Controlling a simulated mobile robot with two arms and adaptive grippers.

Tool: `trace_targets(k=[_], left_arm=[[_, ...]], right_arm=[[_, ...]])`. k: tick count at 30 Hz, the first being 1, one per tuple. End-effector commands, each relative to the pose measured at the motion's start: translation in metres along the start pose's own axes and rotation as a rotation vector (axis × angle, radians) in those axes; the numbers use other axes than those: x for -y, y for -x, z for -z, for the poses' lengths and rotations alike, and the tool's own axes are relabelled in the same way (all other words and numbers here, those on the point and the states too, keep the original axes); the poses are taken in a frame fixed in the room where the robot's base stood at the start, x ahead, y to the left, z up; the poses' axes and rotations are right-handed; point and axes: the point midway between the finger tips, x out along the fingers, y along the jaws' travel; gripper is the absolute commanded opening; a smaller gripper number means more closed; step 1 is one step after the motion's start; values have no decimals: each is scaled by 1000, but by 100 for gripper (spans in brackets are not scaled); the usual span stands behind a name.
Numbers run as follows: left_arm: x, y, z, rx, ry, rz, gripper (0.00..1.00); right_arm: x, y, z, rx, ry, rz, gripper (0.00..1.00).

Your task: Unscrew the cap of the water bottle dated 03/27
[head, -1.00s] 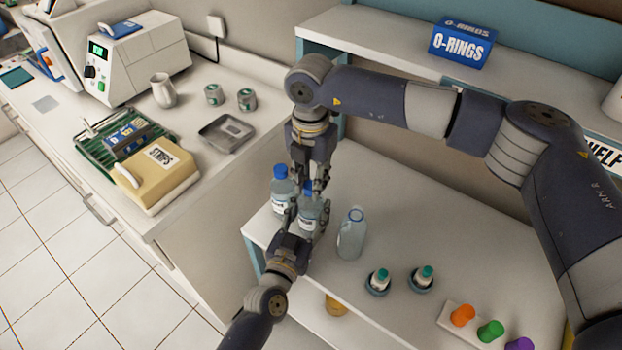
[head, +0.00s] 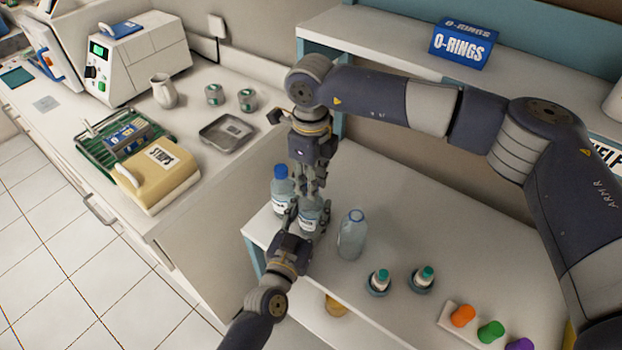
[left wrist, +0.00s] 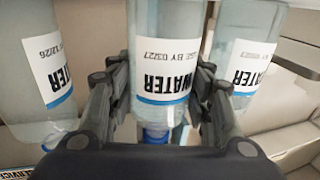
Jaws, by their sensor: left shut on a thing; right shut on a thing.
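The water bottle dated 03/27 (left wrist: 165,70) appears upside down in the left wrist view, its label reading USE BY 03/27. It also shows in the head view (head: 309,223), standing near the shelf unit's left end. My left gripper (head: 304,213) is shut around its body; its fingers (left wrist: 160,100) flank the bottle in the left wrist view. A blue cap (left wrist: 156,135) shows below the label there. My right gripper (head: 311,190) points down over this bottle, shut on its cap, which the fingers hide in the head view.
A blue-capped bottle (head: 281,186) stands close behind left of the held one; a clear bottle (head: 351,238) stands to its right.

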Motion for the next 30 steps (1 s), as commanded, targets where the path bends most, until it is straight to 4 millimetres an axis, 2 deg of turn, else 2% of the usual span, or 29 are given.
trace_targets(k=[30], left_arm=[[-1,0,0,0,-1,-1,0]], right_arm=[[1,2,0,0,1632,3,0]])
